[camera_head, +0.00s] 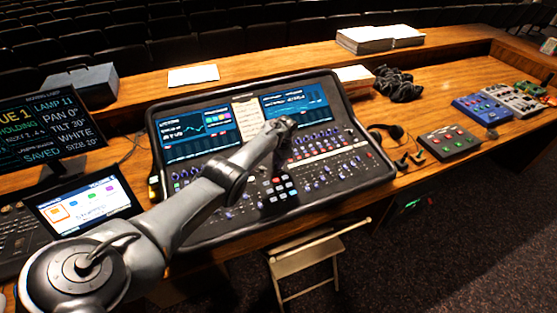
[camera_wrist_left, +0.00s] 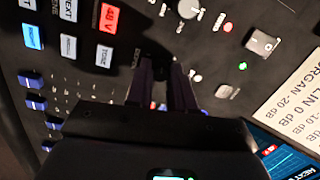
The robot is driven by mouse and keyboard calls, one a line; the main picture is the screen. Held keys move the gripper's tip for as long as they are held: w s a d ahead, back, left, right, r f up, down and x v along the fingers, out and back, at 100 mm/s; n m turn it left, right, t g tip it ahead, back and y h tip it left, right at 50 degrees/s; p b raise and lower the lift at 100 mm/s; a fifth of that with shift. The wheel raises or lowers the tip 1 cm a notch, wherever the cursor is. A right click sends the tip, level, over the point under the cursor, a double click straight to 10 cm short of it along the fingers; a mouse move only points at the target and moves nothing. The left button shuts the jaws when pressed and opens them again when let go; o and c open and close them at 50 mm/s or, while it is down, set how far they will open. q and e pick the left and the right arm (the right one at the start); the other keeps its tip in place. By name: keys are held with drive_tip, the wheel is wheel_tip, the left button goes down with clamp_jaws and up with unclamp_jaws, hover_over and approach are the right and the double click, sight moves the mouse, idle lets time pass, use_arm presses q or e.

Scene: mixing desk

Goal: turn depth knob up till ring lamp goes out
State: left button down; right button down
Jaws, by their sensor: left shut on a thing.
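My left arm reaches over the mixing desk (camera_head: 215,228), with its left gripper (camera_head: 276,162) low over the middle of the panel. In the left wrist view the two dark fingers (camera_wrist_left: 167,78) are close together, pointing at the panel. They are shut on a small dark knob, mostly hidden between them. A small, partly covered label (camera_wrist_left: 137,57) beside the fingertips seems to begin with "DEP". No lit ring shows clearly around the gripped knob. My right gripper is not in view.
Monitors (camera_head: 85,205) stand left; a headset (camera_head: 385,135) and pedals (camera_head: 450,142) lie right of the desk.

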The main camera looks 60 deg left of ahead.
use_arm(q)
drive_tip(key=shift+m, duration=1.2)
drive_tip(key=c, duration=1)
unclamp_jaws()
drive_tip(key=shift+r+p, duration=0.5)
drive_tip(key=shift+p, duration=0.1)
drive_tip(key=shift+w+d+r+p, duration=0.1)
drive_tip(key=shift+d+r+p, duration=0.35)
drive_tip(key=shift+r, duration=1.15)
drive_tip(key=shift+w+d+r+p, duration=0.15)
drive_tip(key=shift+r+p, duration=0.6)
drive_tip(key=shift+r, duration=0.85)
drive_tip(key=shift+w+d+r+p, duration=0.1)
drive_tip(key=shift+d+r+p, duration=0.35)
drive_tip(key=shift+r, duration=1.15)
